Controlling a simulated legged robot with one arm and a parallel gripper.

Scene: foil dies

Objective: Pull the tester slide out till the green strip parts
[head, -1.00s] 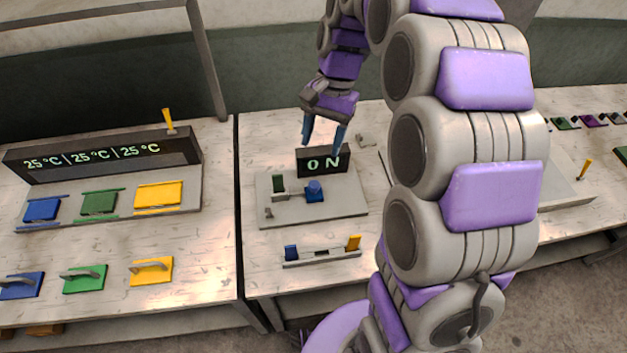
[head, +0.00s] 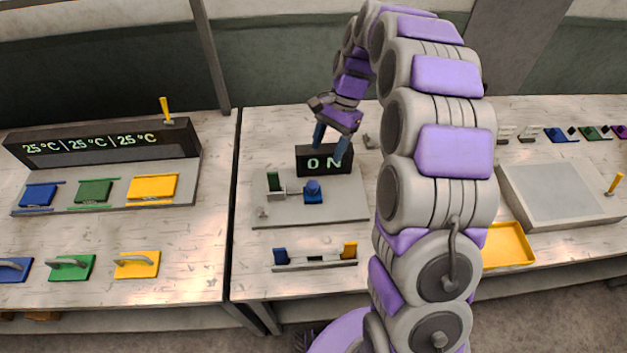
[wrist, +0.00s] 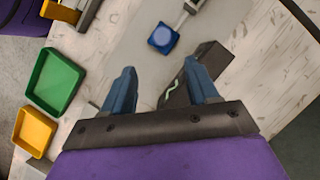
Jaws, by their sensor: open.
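The tester is a grey plate (head: 345,208) on the middle table, with a black display box (head: 311,160) reading ON at its back. A blue block (head: 313,190) sits on the plate; I cannot tell if it is the slide's handle. A green upright piece (head: 273,181) stands left of it by a grey block; I cannot tell if this is the green strip. My gripper (head: 326,138) is open and empty, above the display box. In the wrist view the blue block (wrist: 163,38) lies beyond my fingers (wrist: 162,90), and the display box (wrist: 213,62) shows partly behind the right finger.
A low bar (head: 315,260) with blue and yellow ends lies in front of the plate. A console (head: 95,152) with coloured plates stands on the left table. A green tray (wrist: 55,80) and yellow tray (wrist: 35,132) show in the wrist view. My arm hides part of the table.

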